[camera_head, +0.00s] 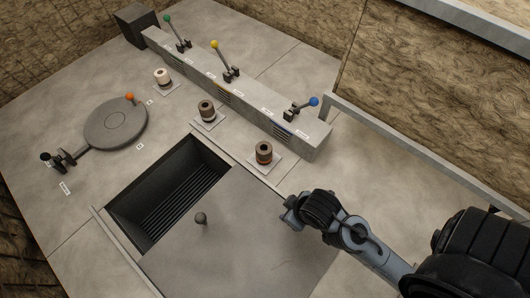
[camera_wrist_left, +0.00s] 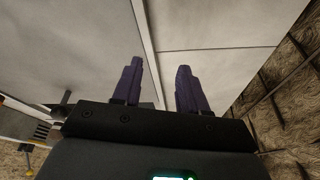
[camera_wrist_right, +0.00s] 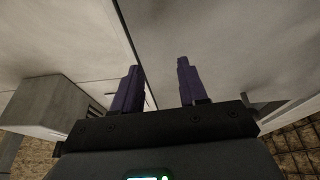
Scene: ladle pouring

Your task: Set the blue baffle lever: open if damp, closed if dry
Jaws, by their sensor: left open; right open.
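The blue baffle lever (camera_head: 314,101) is on the right end of a long raised housing (camera_head: 250,98), its blue knob leaning to the right. A label plate lies on each side of its base. In the head view my right gripper (camera_head: 285,206) is over the panel below and right of the housing, apart from the lever. It is open and empty in the right wrist view (camera_wrist_right: 159,64). My left gripper (camera_wrist_left: 157,62) is open and empty in its wrist view; the head view does not show it. I cannot tell dampness here.
Green (camera_head: 168,18) and yellow (camera_head: 214,44) levers stand along the housing. A pale cylinder (camera_head: 162,77) and brown cylinders (camera_head: 206,111) (camera_head: 264,153) sit on plates before it. A dark recessed pit (camera_head: 170,195), round disc (camera_head: 115,124) and black-knobbed lever (camera_head: 46,157) lie left.

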